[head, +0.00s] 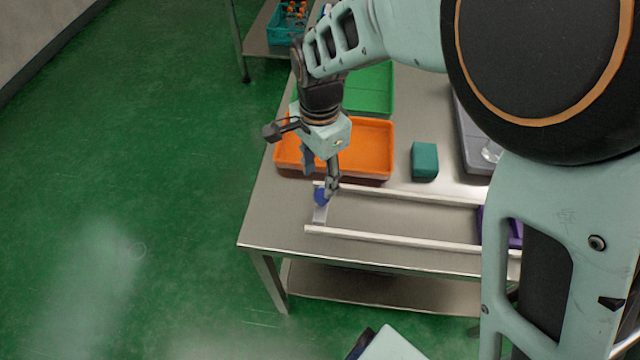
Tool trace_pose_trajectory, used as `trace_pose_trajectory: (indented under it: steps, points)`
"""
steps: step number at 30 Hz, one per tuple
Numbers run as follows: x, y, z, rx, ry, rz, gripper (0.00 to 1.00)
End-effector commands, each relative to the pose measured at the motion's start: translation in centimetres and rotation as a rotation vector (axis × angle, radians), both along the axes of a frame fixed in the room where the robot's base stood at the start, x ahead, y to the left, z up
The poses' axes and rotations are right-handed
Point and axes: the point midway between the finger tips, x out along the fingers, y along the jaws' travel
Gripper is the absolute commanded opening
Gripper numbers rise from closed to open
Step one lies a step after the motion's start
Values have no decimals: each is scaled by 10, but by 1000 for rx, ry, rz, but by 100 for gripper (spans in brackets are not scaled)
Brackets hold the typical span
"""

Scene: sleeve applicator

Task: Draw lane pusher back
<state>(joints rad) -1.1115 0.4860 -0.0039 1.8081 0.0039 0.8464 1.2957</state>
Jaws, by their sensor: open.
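The lane (400,217) is a strip of the table between two pale parallel rails. The lane pusher (320,214) is a light grey piece across the lane's left end, with a round blue knob (320,196). My gripper (329,190) points down at the knob, with its fingers open. A finger overlaps the knob's right side in the head view. I cannot tell whether it touches the knob. The far finger and part of the knob are hidden.
A purple object (515,232) is at the lane's right end, partly behind my arm. An orange tray (378,150), a green tray (380,88), a teal block (424,161) and a grey tray (466,130) are behind the lane. The table's left edge is close to the pusher.

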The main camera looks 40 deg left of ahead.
Motion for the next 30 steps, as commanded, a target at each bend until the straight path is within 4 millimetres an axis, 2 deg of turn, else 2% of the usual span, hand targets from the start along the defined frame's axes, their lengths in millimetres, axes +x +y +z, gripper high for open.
trace_pose_trajectory:
  steps: [3,10,15,27,30]
  points:
    - [1,1,27,5,-2,0,44]
    - [0,1,57,2,0,0,44]
    - [0,0,64,1,0,0,44]
    - [0,0,63,1,1,0,44]
    - [5,-2,67,4,-4,-7,44]
